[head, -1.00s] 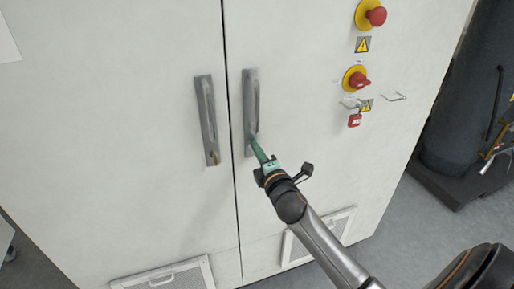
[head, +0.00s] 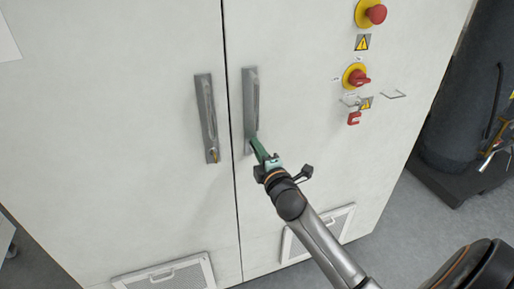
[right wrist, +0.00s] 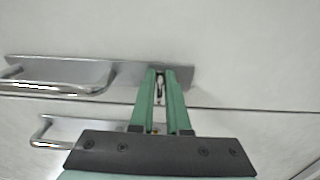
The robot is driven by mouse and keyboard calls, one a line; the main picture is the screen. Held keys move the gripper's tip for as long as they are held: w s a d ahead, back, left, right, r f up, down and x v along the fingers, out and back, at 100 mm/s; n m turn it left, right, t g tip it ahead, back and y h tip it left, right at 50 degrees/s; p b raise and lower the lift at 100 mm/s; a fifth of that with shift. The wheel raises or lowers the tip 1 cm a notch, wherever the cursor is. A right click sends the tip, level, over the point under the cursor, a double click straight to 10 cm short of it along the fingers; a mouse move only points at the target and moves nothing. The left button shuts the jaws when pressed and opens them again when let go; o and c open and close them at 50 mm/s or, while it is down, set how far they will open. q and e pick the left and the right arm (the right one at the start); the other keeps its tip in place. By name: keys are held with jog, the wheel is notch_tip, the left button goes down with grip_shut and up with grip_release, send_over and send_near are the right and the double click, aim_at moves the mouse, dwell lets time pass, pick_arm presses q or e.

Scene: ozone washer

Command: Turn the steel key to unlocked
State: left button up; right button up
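In the head view two grey pull handles are on the white cabinet doors: a left handle (head: 206,115) and a right handle (head: 250,100). My right gripper (head: 254,142) is at the bottom of the right handle's plate and hides the lock there. In the right wrist view a small steel key (right wrist: 160,85) shows in the gap between the green fingers of my right gripper (right wrist: 159,75). The fingers stand a little apart, on both sides of the key. The key's exact angle is too small to read. My left gripper is not in view.
A brass-coloured key (head: 214,155) is at the bottom of the left handle. To the right are a red emergency button (head: 376,15), a red rotary switch (head: 358,78) and a red padlock (head: 353,118). Vent panels (head: 165,276) are low on the doors.

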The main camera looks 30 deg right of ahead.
jog(key=o, duration=0.3)
jog(key=b+v, duration=0.1)
jog(key=v, duration=1.1)
jog(key=shift+s, duration=0.25)
jog(key=shift+a, duration=0.1)
jog(key=s+a+f+m+g+y, duration=0.2)
jog(key=s+a+f+m+g, duration=0.1)
jog(key=f, duration=0.6)
jog(key=s+a+f+m+g+y, duration=0.2)
jog(key=s+a+f+m, duration=0.3)
jog(key=f, duration=0.5)
jog(key=s+a+f+m+g+y, duration=0.2)
jog(key=s+a+f+m, duration=0.3)
jog(key=f, duration=0.5)
jog(key=shift+s+a+g, duration=0.8)
jog(key=shift+s+a, duration=0.3)
jog(key=shift+s, duration=0.05)
